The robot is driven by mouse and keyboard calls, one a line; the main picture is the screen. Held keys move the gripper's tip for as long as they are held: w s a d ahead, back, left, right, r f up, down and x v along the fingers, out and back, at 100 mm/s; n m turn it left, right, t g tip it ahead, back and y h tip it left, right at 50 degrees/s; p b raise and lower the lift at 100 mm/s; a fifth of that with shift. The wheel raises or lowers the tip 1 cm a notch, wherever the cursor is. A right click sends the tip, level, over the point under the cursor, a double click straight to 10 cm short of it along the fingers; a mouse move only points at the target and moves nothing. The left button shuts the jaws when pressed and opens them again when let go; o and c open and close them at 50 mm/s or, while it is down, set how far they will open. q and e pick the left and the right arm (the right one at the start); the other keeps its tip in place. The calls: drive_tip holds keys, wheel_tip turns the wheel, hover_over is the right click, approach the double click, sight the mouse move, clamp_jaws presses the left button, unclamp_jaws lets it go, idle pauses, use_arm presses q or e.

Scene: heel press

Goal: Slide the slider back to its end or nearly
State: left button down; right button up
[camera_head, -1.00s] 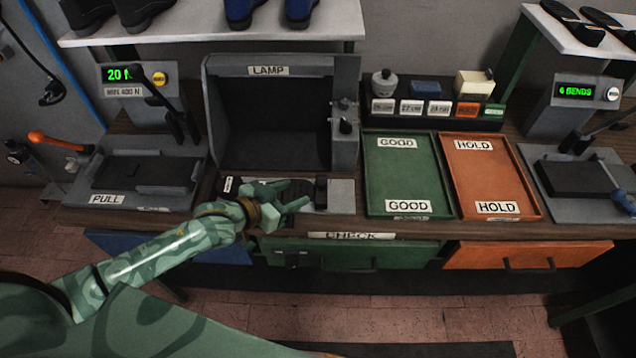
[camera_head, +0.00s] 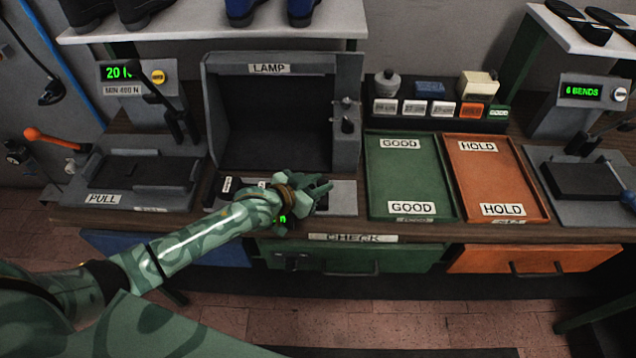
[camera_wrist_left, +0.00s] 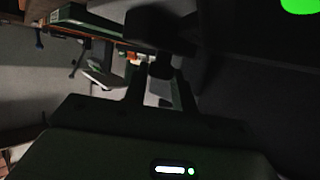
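The slider belongs to the low grey gauge (camera_head: 343,199) in front of the lamp box. My left gripper (camera_head: 318,189) is over this gauge and hides the slider in the head view. In the left wrist view a dark knob (camera_wrist_left: 160,67), which looks like the slider, stands in line with the gap between the fingers of my left gripper (camera_wrist_left: 160,88). The fingers are apart, with light between them; I see no contact with the knob. The wrist view is dark. My right gripper is not in view.
The lamp box (camera_head: 275,125) stands just behind the gauge. A green GOOD tray (camera_head: 409,182) and an orange HOLD tray (camera_head: 500,185) lie to the right. The pull tester (camera_head: 138,185) is to the left. A green CHECK drawer (camera_head: 320,257) is below the bench edge.

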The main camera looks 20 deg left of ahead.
use_arm(q)
drive_tip(key=shift+w+d, duration=0.1)
drive_tip(key=shift+d, duration=0.25)
drive_tip(key=d, duration=0.2)
drive_tip(key=w+d+p, duration=0.1)
drive_tip(key=d, duration=0.2)
drive_tip(key=shift+w, duration=0.15)
drive_tip(key=c, duration=1.3)
unclamp_jaws()
drive_tip(key=shift+o, duration=0.8)
drive_tip(key=shift+w+d, duration=0.1)
